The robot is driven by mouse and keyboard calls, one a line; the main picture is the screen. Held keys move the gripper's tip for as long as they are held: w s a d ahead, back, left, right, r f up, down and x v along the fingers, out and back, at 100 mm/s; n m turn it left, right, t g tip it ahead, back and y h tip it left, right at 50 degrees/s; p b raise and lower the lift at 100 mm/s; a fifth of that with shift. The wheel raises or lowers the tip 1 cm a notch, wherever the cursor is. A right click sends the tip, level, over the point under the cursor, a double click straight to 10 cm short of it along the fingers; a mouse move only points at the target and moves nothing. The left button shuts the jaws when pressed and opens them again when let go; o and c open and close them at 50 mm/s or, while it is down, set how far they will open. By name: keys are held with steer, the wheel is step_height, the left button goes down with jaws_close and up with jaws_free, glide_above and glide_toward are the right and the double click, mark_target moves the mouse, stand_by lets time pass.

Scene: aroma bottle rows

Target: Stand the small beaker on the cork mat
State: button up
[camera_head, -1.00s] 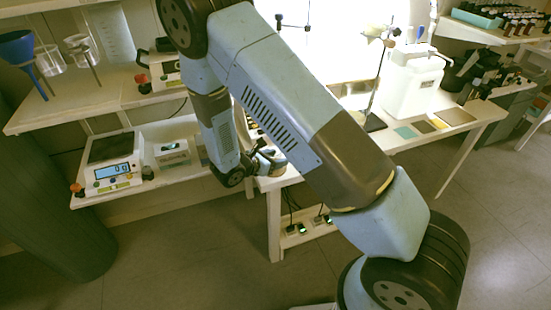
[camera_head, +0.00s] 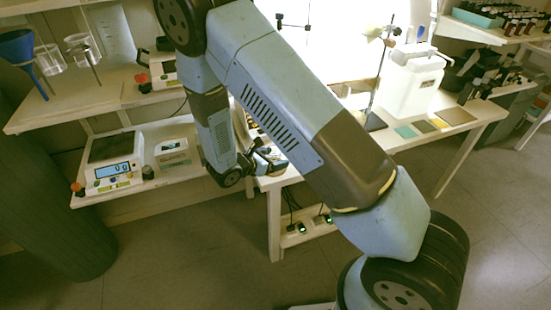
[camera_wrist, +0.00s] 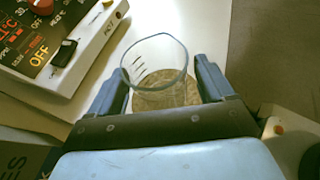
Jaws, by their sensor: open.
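The small beaker (camera_wrist: 155,55) is clear glass with dark graduation marks, upright between my fingers in the wrist view. The round brown cork mat (camera_wrist: 194,95) shows beneath and through the glass, and the beaker appears to stand on it. My gripper (camera_wrist: 160,78) is open, with one blue finger on each side of the beaker. Whether either finger touches the glass is hard to tell. The beaker's base is partly hidden by the gripper body. In the head view my gripper (camera_head: 267,160) is small at the bench edge, and my arm hides the beaker and mat.
A white device with a red knob and OFF labels (camera_wrist: 62,45) stands close left of the beaker. Bare white bench top (camera_wrist: 205,22) lies beyond. A balance (camera_head: 113,170) sits on the left shelf; a white canister (camera_head: 411,85) and coloured tiles (camera_head: 424,126) are at right.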

steer(key=v, duration=1.1)
steer(key=s+d+r+m+g+y, duration=0.3)
steer(key=d+r+m+g, duration=0.4)
steer(key=d+r+m, duration=1)
steer(key=s+d+r+m+t+y, duration=0.2)
steer(key=s+d+r+m+y, duration=0.1)
steer(key=s+r, duration=0.5)
steer(key=s+d+r+m+t+y, duration=0.2)
steer(key=s+d+r+m+y, duration=0.2)
steer(key=r, duration=0.6)
steer(key=shift+s+d+r+m, duration=0.3)
steer(key=shift+s+d+m, duration=0.5)
steer(key=shift+s+d, duration=0.8)
steer(key=shift+s+a, duration=0.3)
